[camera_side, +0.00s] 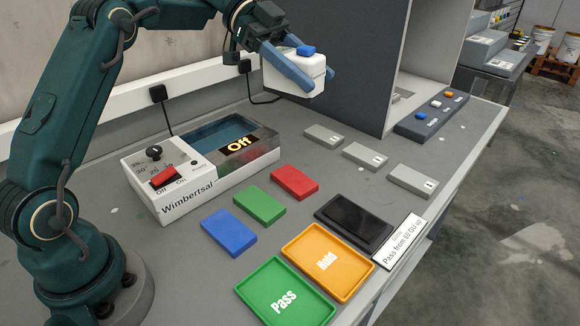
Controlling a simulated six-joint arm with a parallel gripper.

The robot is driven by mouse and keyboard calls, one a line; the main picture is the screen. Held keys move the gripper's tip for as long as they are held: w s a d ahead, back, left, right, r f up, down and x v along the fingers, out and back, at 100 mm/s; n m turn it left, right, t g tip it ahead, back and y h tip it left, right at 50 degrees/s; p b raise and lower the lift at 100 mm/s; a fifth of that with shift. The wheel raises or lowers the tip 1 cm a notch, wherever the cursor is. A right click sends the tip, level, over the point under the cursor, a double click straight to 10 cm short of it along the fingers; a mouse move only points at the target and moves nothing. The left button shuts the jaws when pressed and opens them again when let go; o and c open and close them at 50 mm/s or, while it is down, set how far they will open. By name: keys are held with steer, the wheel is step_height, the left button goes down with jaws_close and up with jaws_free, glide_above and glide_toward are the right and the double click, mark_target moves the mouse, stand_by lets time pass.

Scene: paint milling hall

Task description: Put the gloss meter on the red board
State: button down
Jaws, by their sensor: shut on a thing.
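The gloss meter, a white box (297,80) with a blue button on top, is in my gripper (318,79). My gripper's blue fingers are shut on its sides and hold it in the air above the back of the bench. The red board (295,182) lies flat on the bench, lower in the picture, with nothing on it. It is apart from the gloss meter.
A green board (259,204) and a blue board (229,232) lie left of the red one. A Wimbertsal bath (185,192) reading "Off" stands behind. A black pad (354,222), orange Hold tray (328,261) and green Pass tray (286,294) are in front. A grey partition (365,50) stands right.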

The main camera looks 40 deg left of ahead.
steer(key=s+a+r+n+t+y, duration=0.2)
steer(key=s+r+n+t+y, duration=0.1)
steer(key=s+r+n+t, duration=0.3)
steer(key=s+a+f+n+t+y, duration=0.3)
steer(key=a+f+n+t+y, duration=0.15)
steer(key=n, duration=0.25)
steer(key=w+d+r+m+g+h, duration=0.4)
steer(key=w+d+m+g+h, duration=0.25)
steer(key=m, duration=0.25)
steer(key=w+f+m+g, duration=0.1)
steer(key=f, duration=0.1)
steer(key=f+m+g, duration=0.1)
steer(key=f, duration=0.1)
steer(key=w+f+m+g+h, duration=0.1)
steer(key=f+m+g, duration=0.1)
steer(key=shift+w, duration=0.35)
step_height(320, 180, down, 10)
steer(key=w+d+m+g, duration=0.1)
steer(key=d+g, duration=0.1)
steer(key=shift+r+m, duration=0.2)
steer(key=shift+m, duration=0.2)
